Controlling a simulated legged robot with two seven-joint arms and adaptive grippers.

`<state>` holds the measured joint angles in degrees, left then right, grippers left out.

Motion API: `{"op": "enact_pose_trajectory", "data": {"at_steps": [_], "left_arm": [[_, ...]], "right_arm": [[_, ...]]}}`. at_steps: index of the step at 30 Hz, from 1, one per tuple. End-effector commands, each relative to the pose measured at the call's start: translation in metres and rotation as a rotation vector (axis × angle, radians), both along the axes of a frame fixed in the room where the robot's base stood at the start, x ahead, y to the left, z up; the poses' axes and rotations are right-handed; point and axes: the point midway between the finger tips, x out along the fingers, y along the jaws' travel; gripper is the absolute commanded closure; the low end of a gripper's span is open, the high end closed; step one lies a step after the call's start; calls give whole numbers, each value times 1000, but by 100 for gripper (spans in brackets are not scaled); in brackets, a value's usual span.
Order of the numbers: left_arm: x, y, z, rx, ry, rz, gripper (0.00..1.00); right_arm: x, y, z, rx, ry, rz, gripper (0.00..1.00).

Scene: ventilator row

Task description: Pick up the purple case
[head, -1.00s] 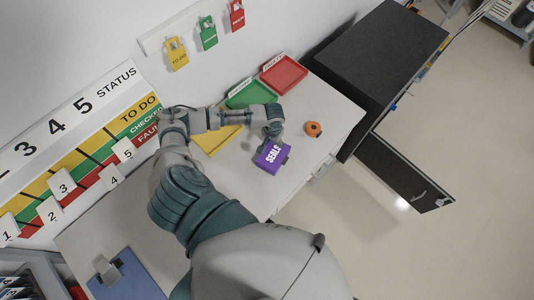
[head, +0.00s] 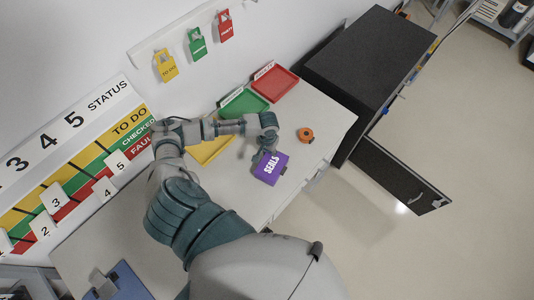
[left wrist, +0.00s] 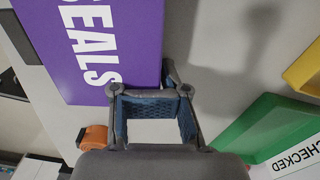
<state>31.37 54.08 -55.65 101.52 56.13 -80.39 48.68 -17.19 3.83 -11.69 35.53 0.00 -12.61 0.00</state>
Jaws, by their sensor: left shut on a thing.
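The purple case (head: 271,169), with white "SEALS" lettering, is at the front part of the grey worktop in the head view. It fills the upper left of the left wrist view (left wrist: 110,45). My left gripper (head: 266,150) is at the case's back edge and shut on it. In the left wrist view the blue-padded fingers (left wrist: 155,95) meet the case's edge; the exact grip is partly hidden. I cannot tell whether the case is clear of the worktop. My right gripper is not in view.
An orange roll (head: 305,135) lies right of the case. Yellow (head: 208,151), green (head: 244,104) and red (head: 275,83) trays line the wall side. A black cabinet (head: 365,60) stands at the right end.

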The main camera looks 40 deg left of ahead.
Motion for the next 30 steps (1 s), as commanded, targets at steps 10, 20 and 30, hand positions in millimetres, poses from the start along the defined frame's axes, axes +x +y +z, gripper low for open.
{"op": "enact_pose_trajectory", "data": {"at_steps": [10,20,30], "left_arm": [[2,-7,31,-6,-6,-4,100],[6,-59,36,-10,-8,-5,100],[11,-140,44,-8,-7,-3,100]], "right_arm": [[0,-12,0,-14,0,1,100],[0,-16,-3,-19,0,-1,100],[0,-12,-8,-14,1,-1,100]]}}
